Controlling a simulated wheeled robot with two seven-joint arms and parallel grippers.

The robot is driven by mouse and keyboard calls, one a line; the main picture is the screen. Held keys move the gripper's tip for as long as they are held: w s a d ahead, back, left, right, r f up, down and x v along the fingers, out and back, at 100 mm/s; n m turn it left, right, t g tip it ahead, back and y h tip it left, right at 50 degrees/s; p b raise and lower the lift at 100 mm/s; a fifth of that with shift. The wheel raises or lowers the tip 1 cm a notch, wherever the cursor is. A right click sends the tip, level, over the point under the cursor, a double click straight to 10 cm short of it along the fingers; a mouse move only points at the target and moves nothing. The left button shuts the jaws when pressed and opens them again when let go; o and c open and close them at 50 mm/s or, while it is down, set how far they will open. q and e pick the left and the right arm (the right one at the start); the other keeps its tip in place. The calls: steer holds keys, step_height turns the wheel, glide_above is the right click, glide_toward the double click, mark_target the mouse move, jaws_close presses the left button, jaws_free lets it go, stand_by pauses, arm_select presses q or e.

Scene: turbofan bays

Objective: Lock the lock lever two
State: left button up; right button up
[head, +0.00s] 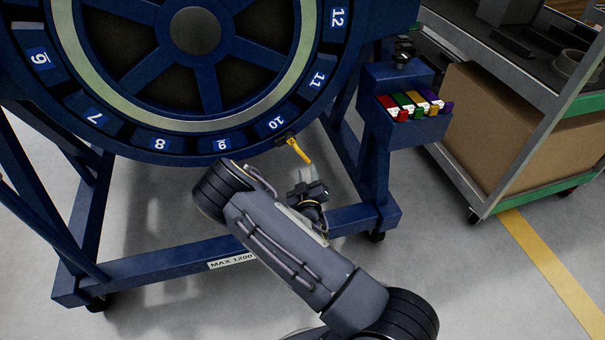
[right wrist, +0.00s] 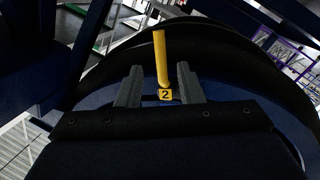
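The yellow lock lever two (head: 300,151) sits on a dark mount at the lower right rim of the blue ring, near the number 10, and slants down to the right. In the right wrist view the lever (right wrist: 161,60) stands upright above a yellow tag marked 2 (right wrist: 165,95). My right gripper (head: 306,174) is just below the lever's free end. Its two fingers (right wrist: 158,73) are spread, with the lever between them in the wrist picture; I see no grip on it, and contact cannot be told. My left gripper is out of view.
The big blue ring (head: 180,145) with numbered slots stands on a blue frame (head: 350,217). A blue bin with coloured items (head: 416,133) hangs at right. A cart with a cardboard box (head: 495,120) stands farther right. Grey floor (head: 460,280) is clear at lower right.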

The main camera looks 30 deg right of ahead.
mark_target(304, 159)
steer(key=b+x, duration=0.1)
steer(key=x, duration=0.6)
steer(key=shift+w, duration=0.35)
steer(key=shift+c, duration=0.3)
jaws_close()
